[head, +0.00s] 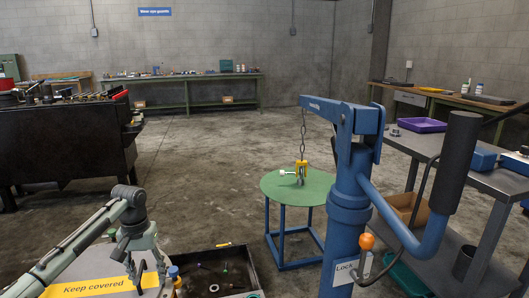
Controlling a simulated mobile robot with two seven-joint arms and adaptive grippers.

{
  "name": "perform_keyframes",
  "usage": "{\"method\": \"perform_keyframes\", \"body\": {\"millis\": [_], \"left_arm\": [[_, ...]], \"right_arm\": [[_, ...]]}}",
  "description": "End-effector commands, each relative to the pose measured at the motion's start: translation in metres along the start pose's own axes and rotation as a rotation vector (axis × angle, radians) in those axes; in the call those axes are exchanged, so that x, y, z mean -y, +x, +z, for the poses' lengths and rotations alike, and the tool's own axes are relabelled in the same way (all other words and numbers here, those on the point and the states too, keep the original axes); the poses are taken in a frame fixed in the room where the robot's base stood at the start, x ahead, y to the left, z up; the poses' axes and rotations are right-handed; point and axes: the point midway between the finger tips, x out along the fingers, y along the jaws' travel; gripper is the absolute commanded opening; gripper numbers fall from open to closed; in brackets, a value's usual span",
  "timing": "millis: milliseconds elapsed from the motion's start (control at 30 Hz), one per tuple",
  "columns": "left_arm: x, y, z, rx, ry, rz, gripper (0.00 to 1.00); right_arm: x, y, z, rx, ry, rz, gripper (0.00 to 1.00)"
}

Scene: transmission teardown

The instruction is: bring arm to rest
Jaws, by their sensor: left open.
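My left arm comes in at the lower left, grey-green with a dark joint. Its left gripper (148,274) points down, open, with nothing visible between its fingers. It shows in front of a yellow "Keep covered" sign (88,288) and near the left side of a dark tray (256,278); I cannot tell its height over them. My right gripper is not in the picture.
A blue hoist (348,215) with a black handle stands right of centre; its chain and yellow hook (301,170) hang over a green round table (270,187). A black bench (65,140) is at left, a grey workbench (425,146) at right.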

Motion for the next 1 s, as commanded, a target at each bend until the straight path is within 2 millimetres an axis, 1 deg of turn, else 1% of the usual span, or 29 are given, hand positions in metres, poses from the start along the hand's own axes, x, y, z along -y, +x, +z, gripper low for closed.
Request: {"method": "perform_keyframes", "body": {"millis": [33, 167, 267, 367, 467, 500, 567, 600, 667, 700, 767, 800, 900, 1000], "left_arm": [[-0.01, 0.019, 0.011, 0.003, 0.029, 0.004, 0.5], [-0.029, 0.052, 0.031, -0.017, 0.088, 0.013, 0.5], [-0.042, 0.078, 0.05, -0.034, 0.129, 0.022, 0.5], [-0.055, 0.105, 0.073, -0.056, 0.171, 0.034, 0.5], [-0.068, 0.133, 0.104, -0.085, 0.209, 0.048, 0.5], [-0.073, 0.144, 0.119, -0.099, 0.224, 0.054, 0.5], [-0.077, 0.161, 0.145, -0.124, 0.241, 0.06, 0.5], [-0.079, 0.17, 0.163, -0.144, 0.248, 0.061, 0.5], [-0.076, 0.182, 0.191, -0.171, 0.254, 0.055, 0.5], [-0.072, 0.187, 0.209, -0.191, 0.256, 0.045, 0.5], [-0.062, 0.193, 0.236, -0.214, 0.254, 0.024, 0.5], [-0.054, 0.195, 0.253, -0.229, 0.251, 0.007, 0.5], [-0.032, 0.195, 0.288, -0.254, 0.247, -0.046, 0.5], [-0.014, 0.192, 0.313, -0.268, 0.245, -0.092, 0.5]], "right_arm": [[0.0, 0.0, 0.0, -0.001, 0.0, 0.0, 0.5], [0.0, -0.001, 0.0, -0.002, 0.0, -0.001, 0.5], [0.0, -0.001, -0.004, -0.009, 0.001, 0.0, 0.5], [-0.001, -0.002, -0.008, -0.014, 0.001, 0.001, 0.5], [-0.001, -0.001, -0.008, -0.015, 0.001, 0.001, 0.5], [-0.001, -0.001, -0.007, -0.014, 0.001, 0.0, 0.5], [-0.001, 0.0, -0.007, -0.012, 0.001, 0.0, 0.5], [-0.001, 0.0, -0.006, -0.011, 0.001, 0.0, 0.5], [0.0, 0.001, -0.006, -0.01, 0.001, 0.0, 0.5], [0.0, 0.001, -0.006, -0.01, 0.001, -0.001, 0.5], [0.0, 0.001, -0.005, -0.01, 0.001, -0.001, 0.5], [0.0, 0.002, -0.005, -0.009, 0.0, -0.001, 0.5], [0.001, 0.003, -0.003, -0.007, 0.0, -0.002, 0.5], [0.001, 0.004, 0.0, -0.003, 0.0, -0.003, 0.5]]}}
